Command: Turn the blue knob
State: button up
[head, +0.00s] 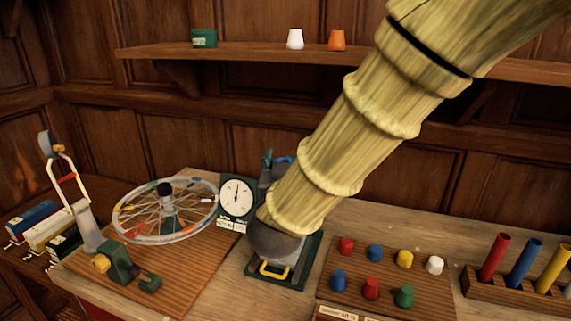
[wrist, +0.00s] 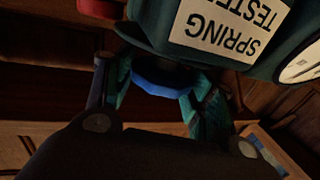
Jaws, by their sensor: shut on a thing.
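The blue knob (wrist: 160,84) shows in the wrist view as a blue rim under the dark green body of the spring tester (wrist: 150,28). My gripper (wrist: 162,97) has its teal finger pads on both sides of the knob and is shut on it. The upper part of the knob is hidden by the tester. In the head view my arm covers much of this area. My gripper (head: 274,165) shows only in part there, behind my wrist and right of a white dial (head: 237,195). The knob's turn angle cannot be read.
A spoked wheel (head: 165,210) stands left of the dial. A board with several coloured pegs (head: 330,300) lies right of my wrist, with a rack of coloured tubes (head: 480,287) beyond it. A wall shelf (head: 260,55) holds a few small items.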

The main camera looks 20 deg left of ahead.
jog(key=o, duration=1)
jog(key=shift+w+r, duration=0.1)
jog(key=v, duration=1.2)
